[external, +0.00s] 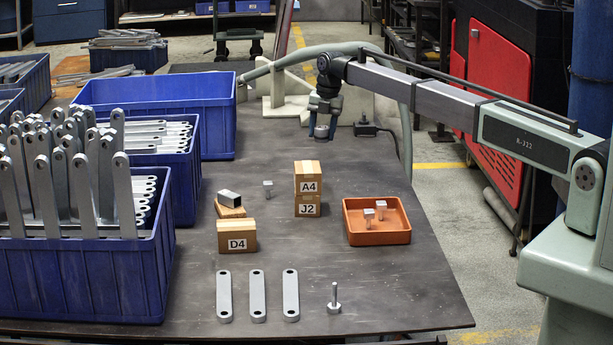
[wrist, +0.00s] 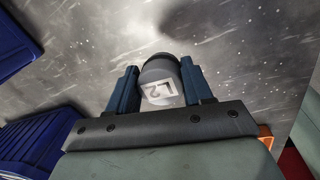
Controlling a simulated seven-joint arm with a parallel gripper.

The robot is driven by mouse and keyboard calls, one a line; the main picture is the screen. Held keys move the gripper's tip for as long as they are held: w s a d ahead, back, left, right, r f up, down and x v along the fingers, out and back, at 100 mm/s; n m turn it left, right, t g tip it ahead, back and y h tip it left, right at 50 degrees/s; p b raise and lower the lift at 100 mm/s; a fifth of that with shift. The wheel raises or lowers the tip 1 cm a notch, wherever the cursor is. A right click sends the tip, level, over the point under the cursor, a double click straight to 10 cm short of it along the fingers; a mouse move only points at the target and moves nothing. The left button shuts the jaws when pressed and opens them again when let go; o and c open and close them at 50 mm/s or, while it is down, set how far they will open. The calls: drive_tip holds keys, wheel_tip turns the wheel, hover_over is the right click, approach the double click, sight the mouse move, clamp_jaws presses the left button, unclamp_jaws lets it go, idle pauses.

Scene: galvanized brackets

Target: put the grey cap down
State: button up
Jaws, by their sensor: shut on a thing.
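My gripper (external: 323,117) is shut on the grey cap (external: 321,131) and holds it in the air above the far part of the dark table (external: 390,290). In the wrist view the grey cap (wrist: 162,70) sits between the two blue fingers of my gripper (wrist: 158,72). It is rounded and carries a pale label with dark marks that I cannot read surely. Bare, scratched table top shows around it in that view. The cap's far side is hidden.
Boxes marked A4 (external: 308,187), J2 (external: 308,210) and D4 (external: 237,243) stand mid-table. An orange tray (external: 378,238) with small metal pieces is to the right. Blue crates (external: 85,275) fill the left. Flat bars (external: 258,297) and a bolt (external: 334,299) are in front.

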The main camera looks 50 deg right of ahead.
drive_tip(key=r+n, duration=0.1)
drive_tip(key=n, duration=0.1)
hover_over(259, 184)
drive_tip(key=s+d, duration=0.3)
drive_tip(key=shift+w+a+m, duration=0.9)
drive_tip(key=shift+w+a, duration=0.4)
drive_tip(key=shift+w, duration=0.05)
drive_tip(key=shift+f, duration=4.8)
drive_tip(key=shift+f, duration=0.15)
drive_tip(key=o, duration=1.1)
wheel_tip(259, 184, up, 12)
drive_tip(key=s, duration=0.1)
drive_tip(key=shift+d, duration=0.4)
